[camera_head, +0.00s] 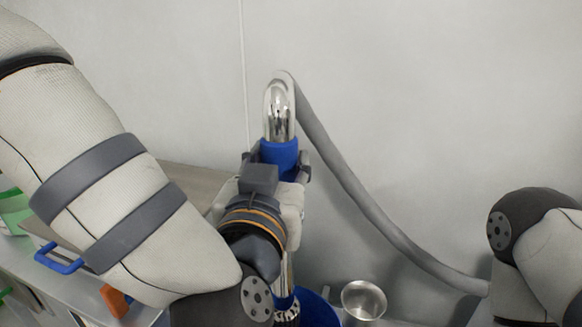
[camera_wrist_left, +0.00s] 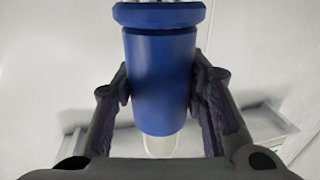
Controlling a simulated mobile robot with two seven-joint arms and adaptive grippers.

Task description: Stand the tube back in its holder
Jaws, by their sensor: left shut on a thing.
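The tube (camera_head: 279,108) is a shiny metal pipe with a bent top, a blue sleeve (camera_head: 279,153) and a grey hose running off to the right. My left gripper (camera_head: 281,168) is shut on the blue sleeve, one finger on each side; the sleeve also fills the middle of the left wrist view (camera_wrist_left: 160,85). The tube looks about upright. Its lower part is mostly hidden behind my left wrist. An open, empty-looking metal cup (camera_head: 363,302) stands right of the tube's lower end; I cannot tell whether it is the holder. My right gripper is out of view.
A blue rounded part (camera_head: 318,310) shows at the bottom beside the metal cup. A grey bench (camera_head: 30,258) with a blue handle (camera_head: 58,260) and an orange item (camera_head: 115,300) lies at left. The grey hose (camera_head: 360,195) hangs before the plain wall.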

